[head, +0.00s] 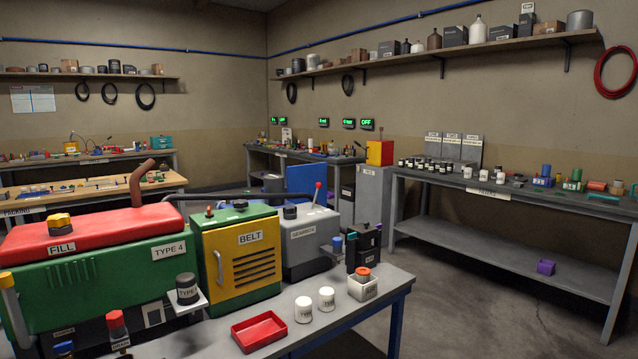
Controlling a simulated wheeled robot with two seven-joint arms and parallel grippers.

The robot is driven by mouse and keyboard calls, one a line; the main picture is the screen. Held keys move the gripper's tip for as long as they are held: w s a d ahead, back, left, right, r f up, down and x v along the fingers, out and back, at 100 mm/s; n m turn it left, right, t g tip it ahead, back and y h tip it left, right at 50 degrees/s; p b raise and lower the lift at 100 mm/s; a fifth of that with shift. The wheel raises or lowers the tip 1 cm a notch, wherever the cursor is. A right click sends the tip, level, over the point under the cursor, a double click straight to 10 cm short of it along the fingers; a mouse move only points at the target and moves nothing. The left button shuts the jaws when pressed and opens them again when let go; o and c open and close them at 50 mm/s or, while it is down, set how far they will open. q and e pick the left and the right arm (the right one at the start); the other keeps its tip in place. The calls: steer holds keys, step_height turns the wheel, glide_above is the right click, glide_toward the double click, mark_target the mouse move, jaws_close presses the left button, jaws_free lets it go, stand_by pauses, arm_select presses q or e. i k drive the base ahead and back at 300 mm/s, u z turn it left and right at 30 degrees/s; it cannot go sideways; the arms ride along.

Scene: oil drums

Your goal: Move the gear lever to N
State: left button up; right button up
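The gear lever (317,193) is a thin rod with a red knob. It rises from the back right of the top of a grey gearbox (312,247), which stands to the right of the yellow-fronted BELT box. The lever leans slightly to the right in the picture. Its gate and any position letters, including N, are too small or hidden to read. A dark cap (290,211) sits on the gearbox top to the left of the lever. Neither of my grippers shows in the head view.
A red tray (259,332), white jars (303,309) and a white box with an orange-capped item (363,287) stand on the grey bench. Black containers (364,248) stand at the gearbox's right. The green and red FILL machine (96,265) fills the left. Open floor lies at right.

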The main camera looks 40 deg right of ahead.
mark_target(318, 185)
steer(key=z, duration=0.5)
steer(key=k, duration=0.6)
steer(key=z, duration=1.35)
steer(key=i, duration=1.05)
steer(key=z, duration=0.4)
steer(key=i, duration=1.65)
steer(key=u, duration=0.65)
